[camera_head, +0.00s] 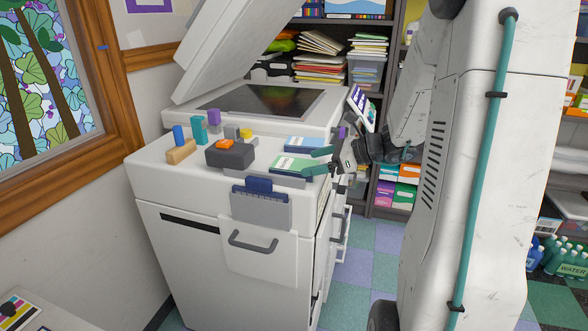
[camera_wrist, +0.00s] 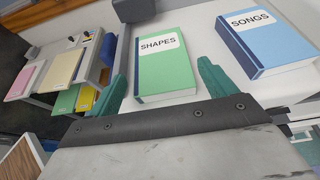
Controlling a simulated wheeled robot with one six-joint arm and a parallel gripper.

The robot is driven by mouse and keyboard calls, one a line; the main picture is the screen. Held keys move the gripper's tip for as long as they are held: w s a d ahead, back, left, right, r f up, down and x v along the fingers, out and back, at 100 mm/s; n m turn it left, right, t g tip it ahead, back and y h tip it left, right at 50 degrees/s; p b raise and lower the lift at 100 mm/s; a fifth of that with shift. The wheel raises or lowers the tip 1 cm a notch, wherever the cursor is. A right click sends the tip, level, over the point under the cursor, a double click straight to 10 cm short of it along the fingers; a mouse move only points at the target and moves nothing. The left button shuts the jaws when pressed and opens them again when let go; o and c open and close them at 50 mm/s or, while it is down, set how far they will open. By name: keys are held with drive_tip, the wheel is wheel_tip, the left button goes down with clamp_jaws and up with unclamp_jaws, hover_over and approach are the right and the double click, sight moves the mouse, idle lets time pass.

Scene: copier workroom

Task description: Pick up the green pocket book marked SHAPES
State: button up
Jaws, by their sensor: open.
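The green pocket book marked SHAPES (camera_head: 290,163) lies flat on the white top of the copier, near its right side. In the wrist view the green book (camera_wrist: 166,75) has its white label facing up, readable as SHAPES. My gripper (camera_head: 308,162) is open, with its two teal fingers pointing at the book from the right. In the wrist view the gripper (camera_wrist: 163,72) has one finger on each side of the book's near part, with gaps showing. I cannot tell how high the fingers are against the book.
A blue book marked SONGS (camera_wrist: 262,42) lies beside the green one. A dark box with an orange top (camera_head: 230,155) and several small coloured blocks stand to the left on the copier (camera_head: 180,235). Its lid (camera_head: 240,45) is raised behind. Shelves (camera_head: 385,110) stand at the back.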

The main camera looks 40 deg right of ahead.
sight(297, 165)
drive_tip(key=x, duration=0.5)
drive_tip(key=shift+r, duration=0.1)
drive_tip(key=c, duration=0.8)
drive_tip(key=shift+r, duration=0.1)
